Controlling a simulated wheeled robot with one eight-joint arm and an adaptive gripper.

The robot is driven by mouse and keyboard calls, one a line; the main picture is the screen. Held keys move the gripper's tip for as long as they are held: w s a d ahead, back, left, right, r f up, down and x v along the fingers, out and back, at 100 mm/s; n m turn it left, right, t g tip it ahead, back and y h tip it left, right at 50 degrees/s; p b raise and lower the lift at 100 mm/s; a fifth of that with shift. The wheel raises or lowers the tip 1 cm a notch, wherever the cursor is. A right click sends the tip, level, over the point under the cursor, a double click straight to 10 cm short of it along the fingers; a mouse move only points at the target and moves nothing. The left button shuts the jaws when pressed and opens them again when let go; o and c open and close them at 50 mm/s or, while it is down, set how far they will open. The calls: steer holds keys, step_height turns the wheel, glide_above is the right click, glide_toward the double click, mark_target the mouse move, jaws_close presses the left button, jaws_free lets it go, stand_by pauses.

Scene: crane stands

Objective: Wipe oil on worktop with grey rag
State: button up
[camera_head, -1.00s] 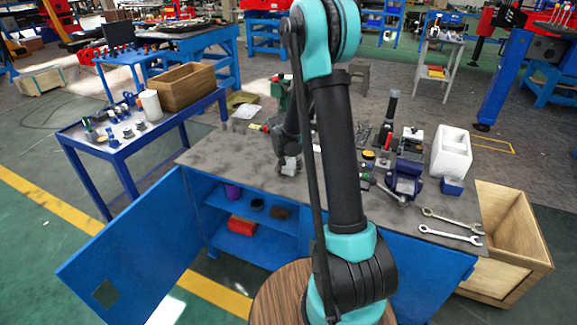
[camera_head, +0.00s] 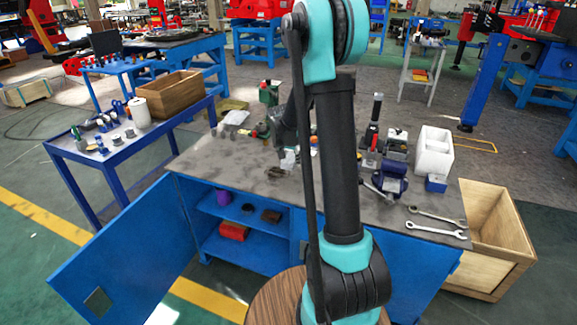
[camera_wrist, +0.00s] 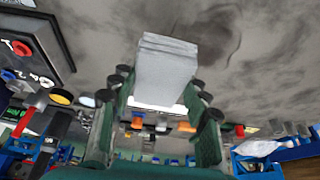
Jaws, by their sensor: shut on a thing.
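The worktop (camera_head: 225,158) is a dark grey bench top with smudges across it. A dark, glossy-looking patch, seemingly the oil (camera_head: 278,172), lies on it just in front of my gripper (camera_head: 289,158); a dark-outlined stain (camera_wrist: 217,42) also shows in the wrist view. My gripper (camera_wrist: 165,88) is shut on the grey rag (camera_wrist: 166,68), a folded pale grey block between the fingers. The rag (camera_head: 288,161) shows small and light in the head view, close over the worktop. Whether it touches the surface I cannot tell. My arm hides part of the worktop's middle.
A blue vise (camera_head: 388,181), a white box (camera_head: 434,150) and two wrenches (camera_head: 437,228) occupy the right side. Several tools stand along the back. The worktop's left part is clear. A blue cabinet door (camera_head: 128,250) hangs open; a wooden crate (camera_head: 495,240) stands at right.

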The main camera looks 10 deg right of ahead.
steer(key=shift+r, duration=1.3)
